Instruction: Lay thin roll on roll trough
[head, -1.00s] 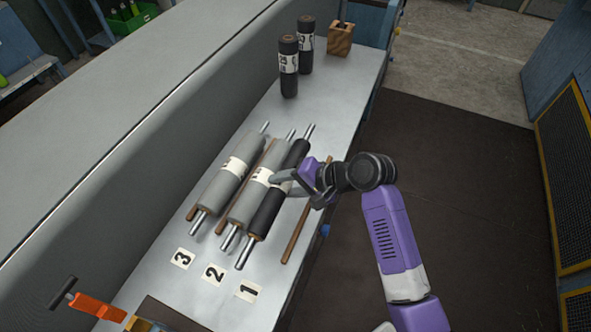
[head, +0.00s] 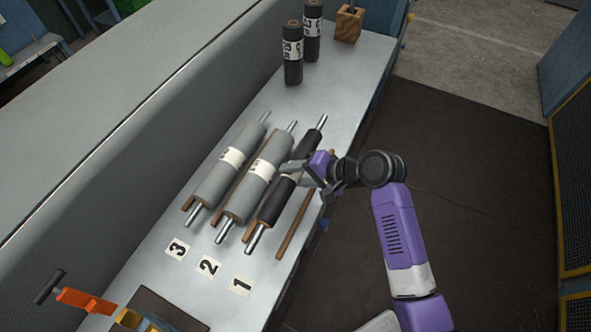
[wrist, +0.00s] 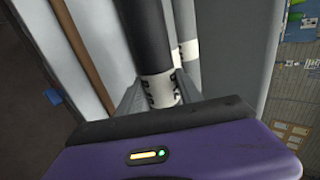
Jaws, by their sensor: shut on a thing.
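My gripper (head: 294,174) is shut on the black thin roll (head: 273,204), around its white paper band. The roll has bare metal shaft ends and lies lengthwise, nearly parallel to two grey rolls (head: 219,185) (head: 243,197) on its left. It looks thinner than they do. In the wrist view the black roll (wrist: 147,45) runs between my fingers, with a grey roll (wrist: 182,25) beside it. The roll trough seems to be the wooden rails; the right rail (head: 291,232) shows bare. Whether the roll touches the rails or bench cannot be told.
Number cards 3 (head: 177,249), 2 (head: 208,267) and 1 (head: 240,286) lie before the rolls on the metal bench (head: 170,290). Two upright black rolls (head: 293,62) (head: 313,35) and a wooden block (head: 349,23) stand at the far end. An orange-handled tool (head: 88,300) is front left.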

